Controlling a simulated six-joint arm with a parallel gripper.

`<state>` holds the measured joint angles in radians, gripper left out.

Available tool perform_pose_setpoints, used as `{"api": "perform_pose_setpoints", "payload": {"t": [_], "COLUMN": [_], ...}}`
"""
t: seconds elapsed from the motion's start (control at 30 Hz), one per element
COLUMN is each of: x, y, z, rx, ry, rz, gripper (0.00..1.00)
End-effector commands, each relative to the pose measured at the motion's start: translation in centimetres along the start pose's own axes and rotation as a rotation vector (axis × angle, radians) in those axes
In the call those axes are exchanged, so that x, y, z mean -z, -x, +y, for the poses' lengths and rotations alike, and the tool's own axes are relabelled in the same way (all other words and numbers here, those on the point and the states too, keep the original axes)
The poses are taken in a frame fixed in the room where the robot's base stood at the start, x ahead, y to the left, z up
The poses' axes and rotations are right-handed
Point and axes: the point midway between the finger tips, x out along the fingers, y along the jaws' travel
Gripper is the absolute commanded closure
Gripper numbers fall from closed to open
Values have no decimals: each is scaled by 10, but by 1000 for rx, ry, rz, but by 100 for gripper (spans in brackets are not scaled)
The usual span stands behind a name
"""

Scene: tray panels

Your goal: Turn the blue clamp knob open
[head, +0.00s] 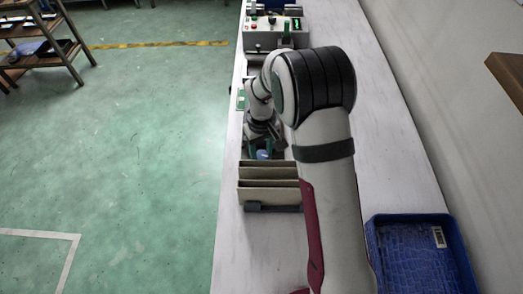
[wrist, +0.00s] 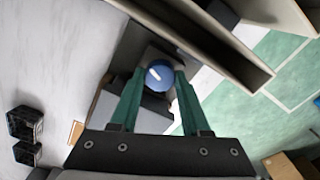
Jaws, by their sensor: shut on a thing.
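The blue clamp knob (wrist: 158,76) is round with a white mark line on its top. In the wrist view the mark runs slantwise, from upper left to lower right. My gripper (wrist: 155,85) has green fingers, one on each side of the knob, and is shut on it. In the head view the knob (head: 263,154) shows as a small blue patch behind the beige panels, with my gripper (head: 262,146) at it. My arm hides much of this area. The knob sits on a grey fixture, partly hidden by the fingers.
Upright beige panels (head: 268,192) stand just in front of the knob, close to my gripper. A blue tray (head: 415,255) lies at the lower right. A control box (head: 272,36) with buttons stands at the far end. A green board (head: 241,100) lies near the bench's left edge.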

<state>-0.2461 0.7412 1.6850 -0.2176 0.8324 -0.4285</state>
Motion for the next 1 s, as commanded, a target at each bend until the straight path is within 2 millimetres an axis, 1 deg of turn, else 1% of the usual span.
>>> {"api": "perform_pose_setpoints", "payload": {"t": [0.2, 0.43, 0.7, 1.0], "x": [0, 0, 0, 0], "y": [0, 0, 0, 0], "z": [0, 0, 0, 0], "rx": [0, 0, 0, 0], "ry": [157, 272, 335, 345], "rz": [-1, -1, -1, -1], "gripper": [100, 100, 100, 100]}}
